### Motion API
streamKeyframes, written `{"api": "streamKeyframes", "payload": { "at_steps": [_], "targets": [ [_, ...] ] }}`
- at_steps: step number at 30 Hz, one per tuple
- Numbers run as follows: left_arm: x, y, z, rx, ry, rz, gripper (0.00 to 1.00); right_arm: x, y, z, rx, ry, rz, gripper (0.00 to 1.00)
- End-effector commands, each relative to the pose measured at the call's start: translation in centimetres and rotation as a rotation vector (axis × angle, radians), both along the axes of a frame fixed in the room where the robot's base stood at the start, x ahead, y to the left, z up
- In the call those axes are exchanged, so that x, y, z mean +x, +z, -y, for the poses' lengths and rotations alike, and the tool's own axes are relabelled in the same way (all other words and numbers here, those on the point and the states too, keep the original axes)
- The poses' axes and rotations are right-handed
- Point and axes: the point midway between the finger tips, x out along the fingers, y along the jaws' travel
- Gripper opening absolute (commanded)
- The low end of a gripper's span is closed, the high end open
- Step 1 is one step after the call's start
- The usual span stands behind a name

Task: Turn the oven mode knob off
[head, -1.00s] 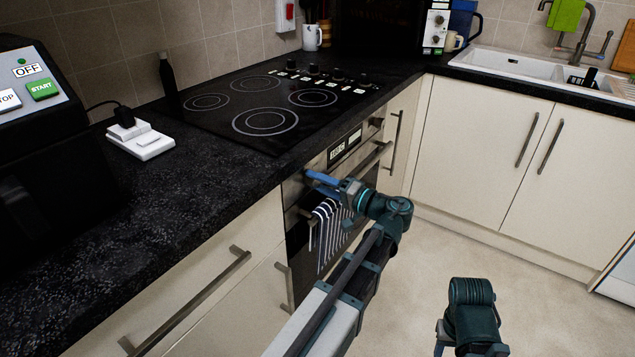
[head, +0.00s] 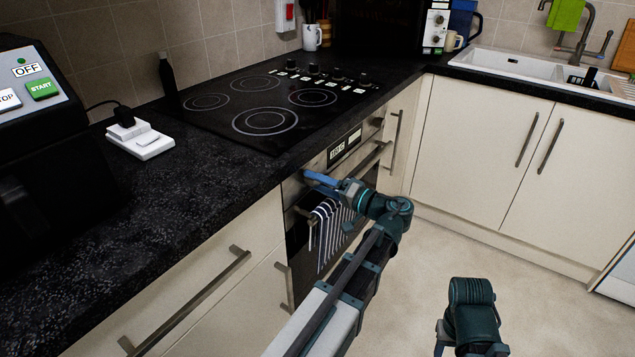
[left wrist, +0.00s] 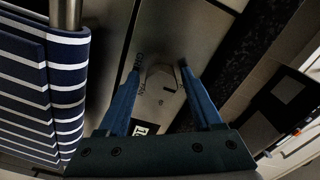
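The oven mode knob (left wrist: 162,82) is a metallic knob on the oven's steel control panel (left wrist: 190,35). In the left wrist view it lies between the two blue fingers of my left gripper (left wrist: 160,72). The fingers are apart, with a gap visible on the knob's left side; I cannot tell whether the right finger touches it. In the head view my left gripper (head: 322,181) reaches the left end of the oven panel and hides the knob.
A striped towel (head: 328,232) hangs on the oven handle (head: 375,156) just below my left gripper; it also fills the left of the left wrist view (left wrist: 40,90). The dark worktop (head: 215,195) overhangs the panel. Open floor (head: 430,270) lies to the right.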

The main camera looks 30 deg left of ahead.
Motion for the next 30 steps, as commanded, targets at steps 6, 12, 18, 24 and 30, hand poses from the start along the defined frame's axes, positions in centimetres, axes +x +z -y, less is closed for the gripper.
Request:
{"api": "streamKeyframes", "payload": {
  "at_steps": [6, 12, 18, 24, 30],
  "targets": [
    [0.1, 0.1, 0.0, 0.002, -0.001, -0.001, 0.79, 0.0, 0.0, 0.0, 0.000, 0.000, 0.000, 0.50],
    [0.1, 0.1, 0.4, 0.003, -0.002, -0.001, 0.79, 0.0, 0.0, 0.0, 0.000, 0.000, 0.000, 0.50],
    [-0.1, 0.1, 3.7, 0.003, -0.006, -0.001, 0.79, 0.0, 0.0, 0.0, 0.000, 0.000, 0.000, 0.50],
    [-0.4, 0.1, 8.2, 0.003, -0.006, -0.001, 0.79, 0.0, 0.0, 0.0, 0.000, 0.000, 0.000, 0.50],
    [-0.7, 0.1, 11.6, 0.002, -0.004, -0.001, 0.79, 0.0, 0.0, 0.0, 0.000, 0.000, 0.000, 0.50]
  ]
}}
